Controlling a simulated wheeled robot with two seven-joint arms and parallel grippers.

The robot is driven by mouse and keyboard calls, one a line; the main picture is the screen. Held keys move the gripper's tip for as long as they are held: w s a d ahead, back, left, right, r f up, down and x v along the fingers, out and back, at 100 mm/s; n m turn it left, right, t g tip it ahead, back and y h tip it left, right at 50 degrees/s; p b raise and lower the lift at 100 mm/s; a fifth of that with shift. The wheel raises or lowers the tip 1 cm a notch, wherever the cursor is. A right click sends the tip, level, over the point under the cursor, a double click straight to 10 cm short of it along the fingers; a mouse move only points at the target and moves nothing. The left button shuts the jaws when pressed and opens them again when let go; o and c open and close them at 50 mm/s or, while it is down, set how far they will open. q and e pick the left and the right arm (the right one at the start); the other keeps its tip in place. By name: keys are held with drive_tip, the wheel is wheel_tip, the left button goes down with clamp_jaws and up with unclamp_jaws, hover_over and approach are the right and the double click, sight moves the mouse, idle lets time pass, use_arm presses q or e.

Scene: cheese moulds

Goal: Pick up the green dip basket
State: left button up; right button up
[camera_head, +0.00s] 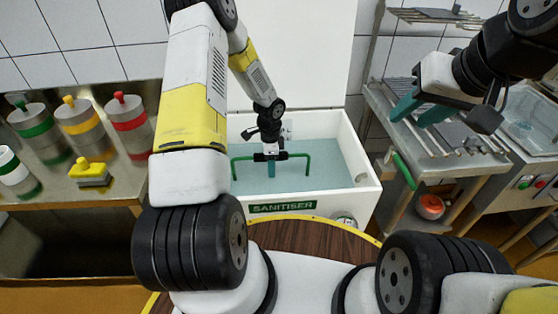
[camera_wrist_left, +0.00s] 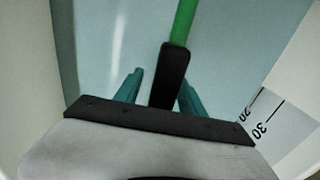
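The green dip basket shows as a green handle frame (camera_head: 307,160) standing in the sanitiser tank, with a black grip at the middle of its top bar. In the left wrist view the black grip (camera_wrist_left: 169,75) and green bar (camera_wrist_left: 184,22) run up the picture. My left gripper (camera_head: 271,168) points down over the grip. Its teal fingers (camera_wrist_left: 160,90) stand on either side of the grip, with a gap showing on the left, so it looks open. The basket's lower part is not clear. My right gripper (camera_head: 418,108) is open and empty over the rack at the right.
The white sanitiser tank (camera_head: 362,192) holds pale blue liquid, and its walls stand around the handle. A metal draining rack (camera_head: 450,150) stands at the right. Pots with green, yellow and red lids (camera_head: 130,120) stand on the left shelf beside a yellow-topped block (camera_head: 90,172).

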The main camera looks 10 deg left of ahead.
use_arm(q)
clamp_jaws()
idle(1.3)
